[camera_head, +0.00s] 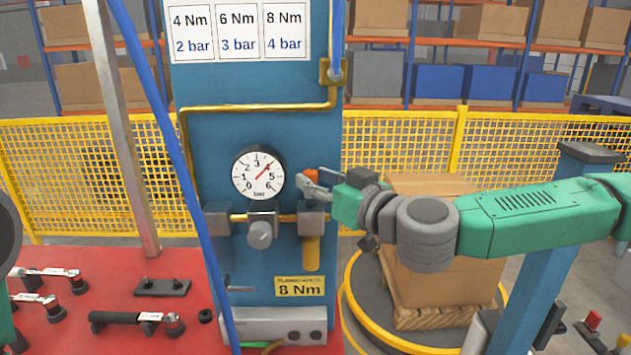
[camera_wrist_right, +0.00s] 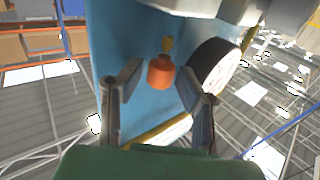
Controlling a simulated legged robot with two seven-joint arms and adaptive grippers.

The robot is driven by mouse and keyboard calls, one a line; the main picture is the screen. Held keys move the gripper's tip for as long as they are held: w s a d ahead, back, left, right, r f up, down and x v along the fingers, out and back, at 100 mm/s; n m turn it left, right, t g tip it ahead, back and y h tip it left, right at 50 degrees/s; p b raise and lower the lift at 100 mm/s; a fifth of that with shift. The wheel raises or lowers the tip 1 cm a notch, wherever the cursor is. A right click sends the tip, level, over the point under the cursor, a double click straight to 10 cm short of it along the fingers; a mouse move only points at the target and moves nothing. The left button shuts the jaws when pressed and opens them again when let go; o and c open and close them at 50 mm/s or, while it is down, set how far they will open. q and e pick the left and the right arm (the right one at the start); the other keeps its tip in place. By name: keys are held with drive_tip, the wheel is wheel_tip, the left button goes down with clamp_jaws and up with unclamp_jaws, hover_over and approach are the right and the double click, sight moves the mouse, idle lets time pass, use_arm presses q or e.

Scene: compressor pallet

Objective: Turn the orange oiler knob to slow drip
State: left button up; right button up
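The orange oiler knob (camera_head: 311,175) sits on top of the oiler at the right of the blue panel (camera_head: 215,130), just right of the pressure gauge (camera_head: 258,172). In the right wrist view the knob (camera_wrist_right: 161,72) lies between the two fingers, with a gap on both sides. My right gripper (camera_head: 312,185) is open around the knob's place, its fingers reaching in from the right and partly covering it in the head view. The fingertips (camera_wrist_right: 165,85) are apart from the knob. My left gripper is not clearly visible; only dark and green arm parts show at the left edge.
Below the gauge are a grey regulator knob (camera_head: 261,234) and the yellow oiler bowl (camera_head: 311,250). A blue hose (camera_head: 185,180) crosses the panel's left side. Several tools lie on the red table (camera_head: 170,320). A boxed pallet (camera_head: 440,290) stands behind my right arm.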

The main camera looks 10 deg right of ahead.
drive_tip(key=shift+w, duration=0.1)
clamp_jaws()
drive_tip(key=shift+a+r+m+t+h+p, duration=0.1)
drive_tip(key=shift+m+t+h+p, duration=0.25)
drive_tip(key=shift+h, duration=0.25)
drive_tip(key=m+h, duration=0.1)
drive_tip(key=m+t+h+p, duration=0.1)
drive_tip(key=h, duration=0.1)
drive_tip(key=shift+a+r, duration=0.1)
drive_tip(key=shift+a, duration=0.1)
drive_tip(key=m+h+p, duration=0.1)
drive_tip(key=m+h, duration=0.1)
drive_tip(key=h, duration=0.1)
drive_tip(key=m+h+p, duration=0.1)
drive_tip(key=m+h, duration=0.1)
drive_tip(key=shift+a+h, duration=0.2)
drive_tip(key=shift+h, duration=0.2)
drive_tip(key=shift+m+h+p, duration=0.35)
drive_tip(key=shift+m+h, duration=0.5)
drive_tip(key=shift+h, duration=0.75)
drive_tip(key=shift+g, duration=0.25)
